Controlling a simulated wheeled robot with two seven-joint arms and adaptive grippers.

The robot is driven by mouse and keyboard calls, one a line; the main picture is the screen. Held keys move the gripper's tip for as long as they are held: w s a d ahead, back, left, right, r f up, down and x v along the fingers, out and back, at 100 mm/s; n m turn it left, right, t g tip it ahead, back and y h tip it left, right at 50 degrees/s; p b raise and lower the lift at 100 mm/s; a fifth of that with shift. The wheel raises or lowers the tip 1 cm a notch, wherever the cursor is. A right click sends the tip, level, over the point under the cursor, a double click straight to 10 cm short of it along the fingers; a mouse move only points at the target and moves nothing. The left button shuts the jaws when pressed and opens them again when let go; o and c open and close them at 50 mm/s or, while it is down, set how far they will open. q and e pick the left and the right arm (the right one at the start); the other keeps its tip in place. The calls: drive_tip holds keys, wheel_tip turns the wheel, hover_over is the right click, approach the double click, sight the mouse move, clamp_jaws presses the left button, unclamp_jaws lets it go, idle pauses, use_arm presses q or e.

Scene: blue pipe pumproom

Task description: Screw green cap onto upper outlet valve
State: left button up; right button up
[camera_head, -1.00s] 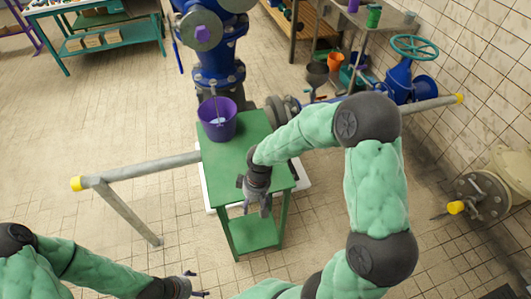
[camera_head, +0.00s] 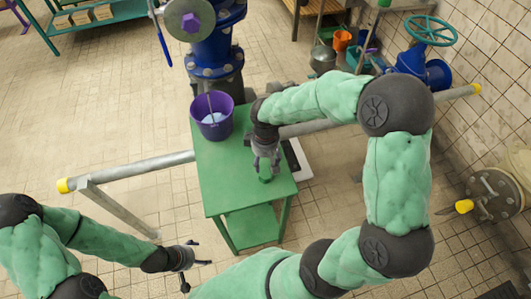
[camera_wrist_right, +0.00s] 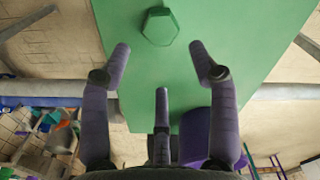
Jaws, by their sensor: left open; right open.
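The green cap (camera_wrist_right: 160,26) is a faceted green piece standing on the green table (camera_wrist_right: 225,30) in the right wrist view. My right gripper (camera_head: 265,172) is above the table's front half. The right wrist view shows its three fingers (camera_wrist_right: 158,55) spread and empty, with the cap just beyond the fingertips, apart from them. A blue valve body (camera_head: 215,45) stands behind the table, with a purple piece (camera_head: 190,22) on its grey flange. I cannot tell whether this is the upper outlet valve. My left gripper (camera_head: 195,268) is open and empty, low in front of the table.
A purple bucket (camera_head: 212,128) stands on the table's back left. Grey pipes with yellow ends (camera_head: 130,168) run beside the table on both sides. A blue valve with a teal handwheel (camera_head: 430,31) is at the right by the tiled wall. The left floor is mostly clear.

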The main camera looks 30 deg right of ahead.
sight(265, 174)
drive_tip(key=shift+s+a+f, duration=0.1)
drive_tip(key=shift+s+f, duration=0.05)
drive_tip(key=shift+f, duration=0.2)
drive_tip(key=shift+f+b, duration=0.4)
drive_tip(key=shift+b, duration=0.15)
wheel_tip(265, 174, down, 8)
drive_tip(key=b, duration=0.5)
drive_tip(key=shift+r+b, duration=0.25)
drive_tip(key=shift+b, duration=0.1)
drive_tip(key=shift+f+b, duration=0.6)
drive_tip(key=shift+f, duration=0.2)
drive_tip(key=shift+s, duration=0.1)
drive_tip(key=shift+f, duration=0.1)
drive_tip(key=shift+c, duration=0.4)
